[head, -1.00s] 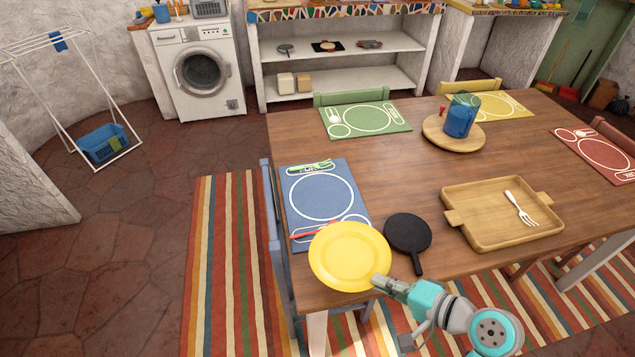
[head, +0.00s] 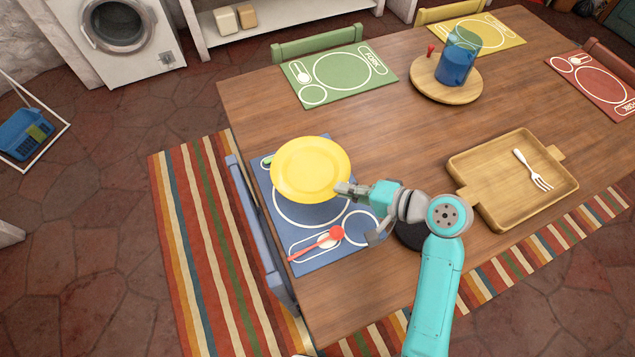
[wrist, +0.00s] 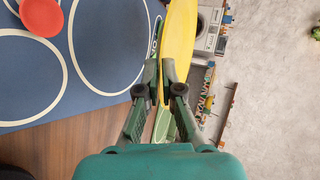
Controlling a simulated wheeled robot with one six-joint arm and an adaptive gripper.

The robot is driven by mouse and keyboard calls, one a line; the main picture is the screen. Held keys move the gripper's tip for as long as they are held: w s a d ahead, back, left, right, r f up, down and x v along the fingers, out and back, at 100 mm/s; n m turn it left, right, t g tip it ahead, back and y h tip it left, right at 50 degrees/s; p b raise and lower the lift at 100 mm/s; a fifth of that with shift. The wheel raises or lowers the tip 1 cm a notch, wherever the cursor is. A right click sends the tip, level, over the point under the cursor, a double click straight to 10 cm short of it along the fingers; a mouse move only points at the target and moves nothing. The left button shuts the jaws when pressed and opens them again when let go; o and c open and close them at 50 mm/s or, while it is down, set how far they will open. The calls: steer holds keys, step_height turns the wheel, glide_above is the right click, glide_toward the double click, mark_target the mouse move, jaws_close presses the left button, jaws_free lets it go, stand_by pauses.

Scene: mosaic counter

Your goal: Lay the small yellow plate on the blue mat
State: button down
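The yellow plate (head: 311,169) is in my gripper (head: 343,190), which is shut on its right rim. In the head view the plate covers the far part of the blue mat (head: 318,262). The wrist view shows the plate edge-on (wrist: 178,45) between the fingers (wrist: 165,85), apparently raised above the mat (wrist: 35,75). Its exact height is hard to tell. A red spoon (head: 318,243) lies on the mat's near printed outline; its bowl shows in the wrist view (wrist: 41,16). A green item (head: 267,161) at the mat's far end is mostly hidden by the plate.
A black pan (head: 408,236) right of the mat is partly hidden by my arm. A wooden tray (head: 480,200) with a white fork (head: 533,170) lies further right. A blue-filled jug (head: 457,60) stands on a round board (head: 425,88). A green mat (head: 300,90) lies beyond.

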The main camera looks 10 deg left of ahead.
mark_target(343, 213)
step_height(343, 213, down, 9)
steer(key=shift+f, duration=0.1)
steer(key=c, duration=1.6)
jaws_free()
steer(key=v, duration=1.2)
steer(key=shift+s, duration=0.1)
